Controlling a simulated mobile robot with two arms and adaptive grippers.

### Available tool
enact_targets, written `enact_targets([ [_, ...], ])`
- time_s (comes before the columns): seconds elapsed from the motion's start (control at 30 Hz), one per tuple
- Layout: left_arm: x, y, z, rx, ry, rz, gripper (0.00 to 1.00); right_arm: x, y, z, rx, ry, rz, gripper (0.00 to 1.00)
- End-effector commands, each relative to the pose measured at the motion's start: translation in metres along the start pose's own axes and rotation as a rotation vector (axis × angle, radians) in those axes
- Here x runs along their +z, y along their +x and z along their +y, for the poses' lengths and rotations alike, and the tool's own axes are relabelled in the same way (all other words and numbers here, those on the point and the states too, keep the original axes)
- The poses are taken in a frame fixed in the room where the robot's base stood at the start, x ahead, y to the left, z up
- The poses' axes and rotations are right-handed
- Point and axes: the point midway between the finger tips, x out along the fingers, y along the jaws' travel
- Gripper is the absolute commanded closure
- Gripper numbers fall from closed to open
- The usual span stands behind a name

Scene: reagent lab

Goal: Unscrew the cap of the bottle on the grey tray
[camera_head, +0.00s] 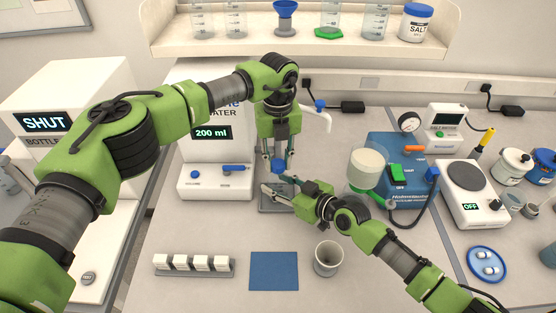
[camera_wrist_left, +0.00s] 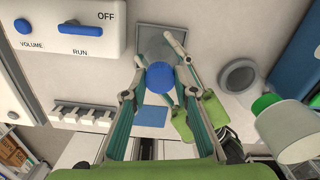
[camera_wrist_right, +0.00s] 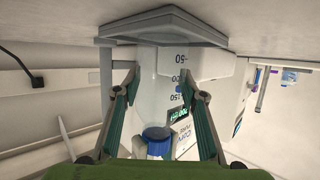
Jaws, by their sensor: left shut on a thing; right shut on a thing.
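The grey tray (camera_head: 270,208) lies in front of the water dispenser; it also shows in the right wrist view (camera_wrist_right: 165,22). A clear bottle (camera_wrist_right: 165,85) with dark volume marks stands on it, mostly hidden in the head view. The blue cap (camera_head: 278,166) is at the bottle's top; in the left wrist view the cap (camera_wrist_left: 160,77) sits between my left fingers. My left gripper (camera_head: 280,161) points down and is shut on the cap. My right gripper (camera_head: 273,185) comes in from the right, low, and is shut on the bottle's body. I cannot tell whether the cap is loose.
The water dispenser (camera_head: 213,160) stands close behind and left.

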Motion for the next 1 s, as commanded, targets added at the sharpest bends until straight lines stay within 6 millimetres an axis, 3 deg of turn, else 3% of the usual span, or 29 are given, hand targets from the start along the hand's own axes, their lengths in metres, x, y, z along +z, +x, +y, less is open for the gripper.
enact_targets([
  [0.3, 0.0016, -0.001, 0.001, -0.003, -0.596, -0.003, 0.99, 0.0005, 0.0001, -0.0014, -0.002, 0.0, -0.001, 1.0],
  [0.5, 0.0015, -0.0012, 0.0012, -0.004, -0.904, -0.002, 0.99, 0.0006, 0.0001, -0.0014, -0.002, 0.0, -0.001, 1.0],
  [0.6, 0.0015, -0.0012, 0.0013, -0.005, -0.985, -0.002, 0.99, 0.0007, 0.0001, -0.0014, -0.002, 0.0, -0.001, 1.0],
  [1.0, 0.0017, -0.0013, 0.0013, -0.005, -0.985, -0.002, 0.99, 0.0005, 0.0, -0.0008, -0.001, 0.0, -0.001, 1.0],
])
